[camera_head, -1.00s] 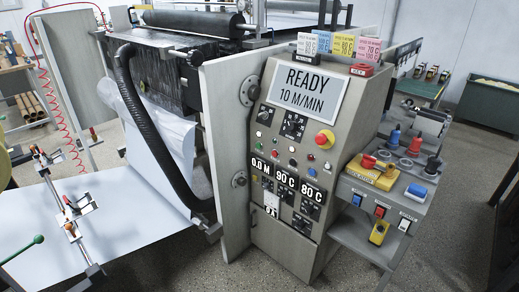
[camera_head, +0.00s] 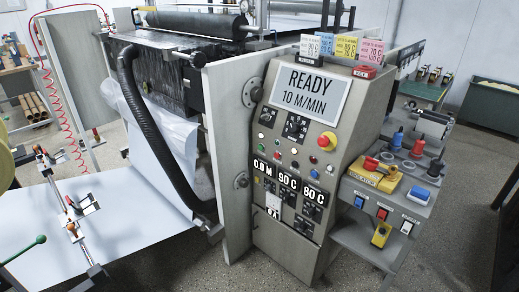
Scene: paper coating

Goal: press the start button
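The machine's sloped grey control panel (camera_head: 262,215) stands in the middle of the head view. Its display (camera_head: 305,96) reads READY, 10 M/MIN. Small round buttons and lamps sit below the display. A large red mushroom button on a yellow base (camera_head: 327,141) is at the right. Lower readouts (camera_head: 288,180) show 0.0 M, 90 C and 80 C. Neither of my grippers is visible.
A side shelf (camera_head: 365,238) right of the panel holds a yellow tool (camera_head: 375,178), a blue block (camera_head: 417,195) and several rocker switches. A thick black hose (camera_head: 145,120) and a white sheet (camera_head: 110,225) are at the left.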

